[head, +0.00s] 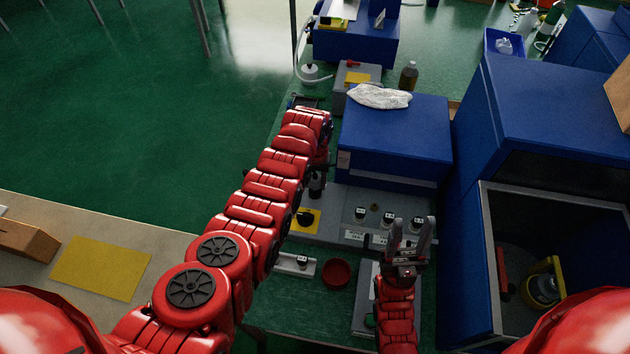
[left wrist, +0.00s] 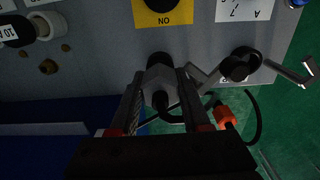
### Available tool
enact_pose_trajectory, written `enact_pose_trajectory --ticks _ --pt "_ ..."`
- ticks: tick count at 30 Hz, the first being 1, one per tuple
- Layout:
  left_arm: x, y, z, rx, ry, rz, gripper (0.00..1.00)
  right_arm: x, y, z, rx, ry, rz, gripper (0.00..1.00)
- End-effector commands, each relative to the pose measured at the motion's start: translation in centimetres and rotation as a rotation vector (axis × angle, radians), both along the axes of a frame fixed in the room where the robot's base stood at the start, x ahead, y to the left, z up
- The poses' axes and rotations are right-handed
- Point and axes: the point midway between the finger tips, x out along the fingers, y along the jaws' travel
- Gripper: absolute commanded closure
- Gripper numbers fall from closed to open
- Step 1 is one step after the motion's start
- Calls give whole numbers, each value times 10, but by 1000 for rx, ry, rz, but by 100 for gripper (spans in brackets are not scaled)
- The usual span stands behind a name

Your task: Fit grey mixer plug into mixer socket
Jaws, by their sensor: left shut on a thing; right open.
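My left gripper (left wrist: 160,82) is shut on a grey plug (left wrist: 160,77) in the left wrist view, with a finger on each side of it. The plug is close in front of a dark round socket (left wrist: 156,59) on the grey panel, just beside a yellow label (left wrist: 165,12) marked ON. I cannot tell whether the plug is touching or inside the socket. In the head view my left arm hides most of this gripper and the plug. My right gripper (head: 411,240) is open and empty, in front of the grey control panel (head: 345,208).
A black knob with a crank-like metal rod (left wrist: 240,65) and an orange connector (left wrist: 229,117) on a black cable are close to the left gripper. A red bowl (head: 337,274) stands at the front. A blue machine (head: 395,140) stands behind the panel; a blue cabinet (head: 550,110) blocks the right.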

Motion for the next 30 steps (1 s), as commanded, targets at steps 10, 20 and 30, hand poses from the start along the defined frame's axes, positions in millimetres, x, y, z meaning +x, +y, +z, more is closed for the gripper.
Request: enact_pose_trajectory --ticks 10,20,30 --pt "0 0 -10 0 0 0 100 0 0 -9 0 0 0 50" --pt "0 0 -18 0 0 0 100 0 0 -17 0 0 0 50" --pt "0 2 -18 2 1 2 18 0 0 -16 0 0 0 50"
